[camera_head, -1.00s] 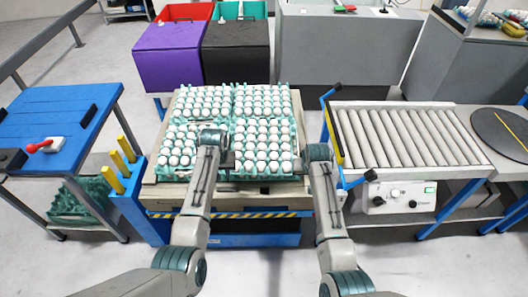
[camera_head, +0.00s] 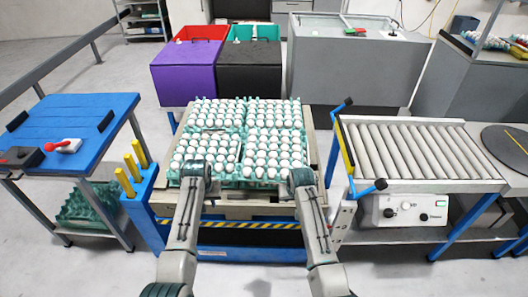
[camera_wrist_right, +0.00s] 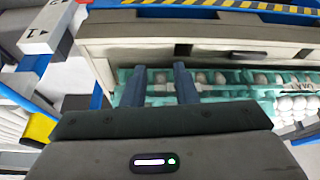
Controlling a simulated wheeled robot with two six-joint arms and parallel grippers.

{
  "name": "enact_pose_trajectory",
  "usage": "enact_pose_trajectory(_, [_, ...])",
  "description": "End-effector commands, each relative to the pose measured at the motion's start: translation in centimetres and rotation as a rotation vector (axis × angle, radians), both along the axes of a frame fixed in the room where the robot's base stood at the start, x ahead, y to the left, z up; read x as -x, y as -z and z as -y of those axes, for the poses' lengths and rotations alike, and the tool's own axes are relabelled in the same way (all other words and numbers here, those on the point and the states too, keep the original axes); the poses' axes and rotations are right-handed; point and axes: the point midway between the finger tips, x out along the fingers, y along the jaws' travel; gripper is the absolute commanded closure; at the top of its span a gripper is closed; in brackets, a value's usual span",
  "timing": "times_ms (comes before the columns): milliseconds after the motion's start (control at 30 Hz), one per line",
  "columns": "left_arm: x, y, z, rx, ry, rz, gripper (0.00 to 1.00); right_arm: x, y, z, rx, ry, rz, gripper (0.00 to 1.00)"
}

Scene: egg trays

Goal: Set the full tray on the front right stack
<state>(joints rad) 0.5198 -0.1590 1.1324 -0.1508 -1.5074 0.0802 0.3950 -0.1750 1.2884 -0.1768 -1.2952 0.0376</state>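Teal trays full of white eggs stand on a pallet lift in the head view. The front right stack (camera_head: 247,183) has a full tray on top; the front left stack (camera_head: 172,172) also has eggs on top. My left gripper (camera_head: 197,173) is at the near side of the front left stack, its fingers mostly hidden. My right gripper (camera_head: 301,178) is at the near right corner of the front right stack. In the right wrist view its two fingers (camera_wrist_right: 159,86) are apart, with teal tray edges (camera_wrist_right: 235,92) beyond them. I see no tray lifted in either gripper.
A roller conveyor (camera_head: 420,150) stands right of the lift, with blue-handled levers between. A blue table (camera_head: 75,120) and yellow posts (camera_head: 133,167) stand at the left. Purple (camera_head: 185,75) and black (camera_head: 250,73) bins and a grey machine (camera_head: 355,60) stand behind.

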Motion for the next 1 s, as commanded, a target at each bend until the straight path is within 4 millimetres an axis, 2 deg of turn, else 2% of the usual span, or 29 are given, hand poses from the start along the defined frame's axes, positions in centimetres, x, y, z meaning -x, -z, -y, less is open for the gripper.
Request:
enact_pose_trajectory(167, [0.0,0.0,0.0,0.001,0.000,0.000,0.74,0.5,-1.3,0.1,0.000,0.002,0.003,0.74])
enact_pose_trajectory(533, [0.0,0.0,0.0,0.000,0.000,0.000,0.74,3.2,-7.6,0.5,-0.001,0.012,0.003,0.74])
enact_pose_trajectory(700, [0.0,0.0,0.0,0.000,0.000,0.000,0.74,4.2,-9.8,0.8,0.001,0.015,0.002,0.74])
enact_pose_trajectory(1000, [0.0,0.0,0.0,0.000,0.000,0.000,0.74,4.7,-11.0,0.9,0.003,0.017,-0.001,0.74])
